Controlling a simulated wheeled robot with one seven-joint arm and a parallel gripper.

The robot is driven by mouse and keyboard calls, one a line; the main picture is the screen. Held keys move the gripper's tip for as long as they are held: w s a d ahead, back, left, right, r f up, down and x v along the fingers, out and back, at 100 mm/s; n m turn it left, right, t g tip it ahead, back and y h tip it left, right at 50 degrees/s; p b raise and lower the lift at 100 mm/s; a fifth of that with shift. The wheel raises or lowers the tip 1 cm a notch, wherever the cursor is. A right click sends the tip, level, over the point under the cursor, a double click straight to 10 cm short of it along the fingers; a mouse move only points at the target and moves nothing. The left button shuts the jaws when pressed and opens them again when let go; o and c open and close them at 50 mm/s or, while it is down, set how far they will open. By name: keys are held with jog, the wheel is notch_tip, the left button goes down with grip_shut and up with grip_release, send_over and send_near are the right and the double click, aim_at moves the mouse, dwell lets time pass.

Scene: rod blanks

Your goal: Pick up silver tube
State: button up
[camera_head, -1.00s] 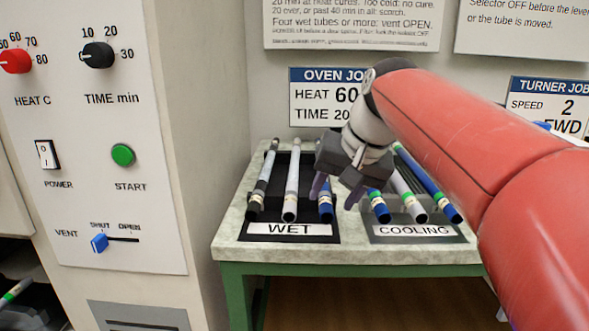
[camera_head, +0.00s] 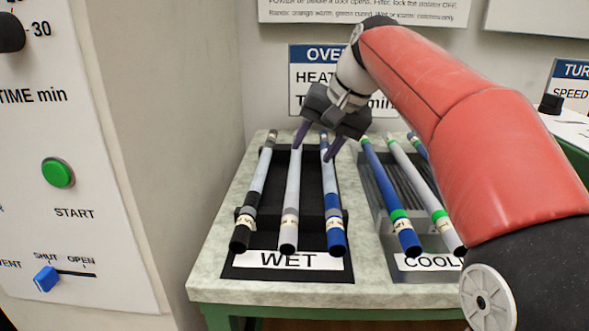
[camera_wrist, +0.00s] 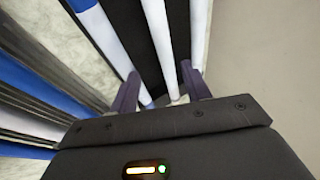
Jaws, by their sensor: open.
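The silver tube (camera_head: 290,205) lies in the WET rack (camera_head: 238,272), between a black-ended tube (camera_head: 243,232) and a blue-ended tube (camera_head: 335,225). Its middle is pale white and its near end is grey with a cream band. My gripper (camera_head: 317,150) is open and empty over the far part of the WET rack, near the silver and blue-ended tubes. In the wrist view, a pale tube (camera_wrist: 158,35), seemingly the silver one, runs down between the open fingers (camera_wrist: 160,92). I cannot tell the height gap.
The COOLING rack (camera_head: 385,235) at right holds a blue tube (camera_head: 402,225), another silver tube (camera_head: 440,222) with a green band, and a further blue one, partly behind my arm. The oven panel (camera_head: 60,210) stands at left. A wall with signs is behind the table (camera_head: 205,275).

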aim_at(297, 168)
jog(key=x, duration=0.6)
jog(key=shift+a+b, duration=0.3)
jog(key=shift+a, duration=0.15)
jog(key=shift+c, duration=0.2)
grip_shut()
